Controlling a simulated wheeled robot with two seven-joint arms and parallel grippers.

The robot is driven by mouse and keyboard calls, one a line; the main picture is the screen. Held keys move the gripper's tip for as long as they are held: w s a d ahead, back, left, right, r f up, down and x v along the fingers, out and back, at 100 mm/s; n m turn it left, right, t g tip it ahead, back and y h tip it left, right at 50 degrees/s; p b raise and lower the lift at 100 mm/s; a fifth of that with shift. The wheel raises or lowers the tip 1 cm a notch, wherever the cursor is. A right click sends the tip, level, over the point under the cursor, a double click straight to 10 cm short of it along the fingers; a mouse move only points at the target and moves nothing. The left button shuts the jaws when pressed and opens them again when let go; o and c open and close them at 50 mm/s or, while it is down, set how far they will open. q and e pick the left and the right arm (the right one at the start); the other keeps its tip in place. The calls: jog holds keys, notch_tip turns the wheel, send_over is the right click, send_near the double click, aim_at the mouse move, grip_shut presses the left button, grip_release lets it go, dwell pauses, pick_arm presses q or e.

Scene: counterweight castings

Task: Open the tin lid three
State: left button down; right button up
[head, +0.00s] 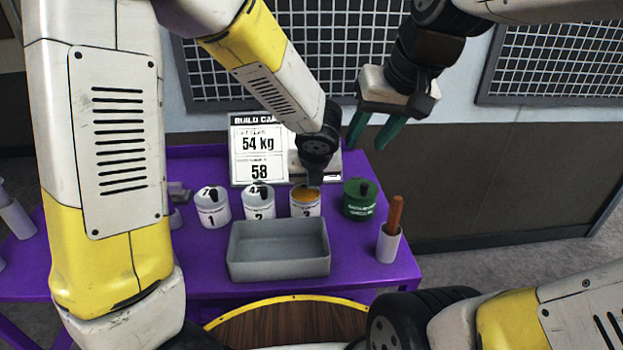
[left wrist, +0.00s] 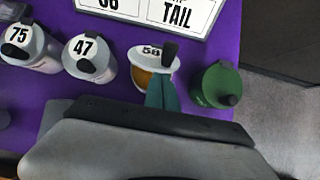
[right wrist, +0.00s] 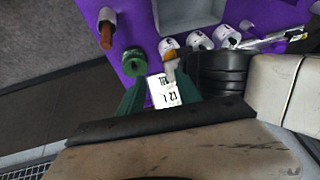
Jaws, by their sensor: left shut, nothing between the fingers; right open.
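Tin three (head: 305,206) is a white tin at the right end of the row of numbered tins. Brown-orange contents show in its mouth, also in the left wrist view (left wrist: 148,82). Its white lid (left wrist: 146,57), marked 58 with a black knob, stands tilted up at the far side of the mouth. My left gripper (left wrist: 162,97) is shut and empty, its green fingertips over the tin's near side; I cannot tell whether they touch it. In the head view my left wrist partly hides the lid. My right gripper (head: 376,130) is open and empty, in the air to the right.
Tin one (head: 212,210) and tin two (head: 258,206) stand to the left with lids on. A green canister (head: 360,203) stands to the right. A grey tray (head: 278,268) and a white cup (head: 388,246) with a wooden handle are nearer. A build card (head: 258,165) stands behind.

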pick_arm(q)
jog(key=shift+w+r+g, duration=0.95)
jog(key=shift+w+g, duration=0.1)
jog(key=shift+g, duration=0.35)
jog(key=w+g, duration=0.1)
jog(key=w+r+g, duration=0.1)
jog(key=g, duration=0.1)
jog(key=shift+w+r, duration=0.2)
jog(key=shift+w, duration=0.1)
jog(key=shift+w+r, duration=0.3)
jog(key=shift+w, duration=0.35)
jog(key=w, duration=0.3)
jog(key=shift+w+r, duration=0.15)
pick_arm(e)
jog(key=shift+t, duration=0.4)
jog(key=s+f, duration=0.1)
jog(key=s, duration=0.1)
jog(key=s+f, duration=0.2)
jog(key=s, duration=0.1)
jog(key=shift+f, duration=0.2)
pick_arm(q)
jog(key=shift+w, duration=0.15)
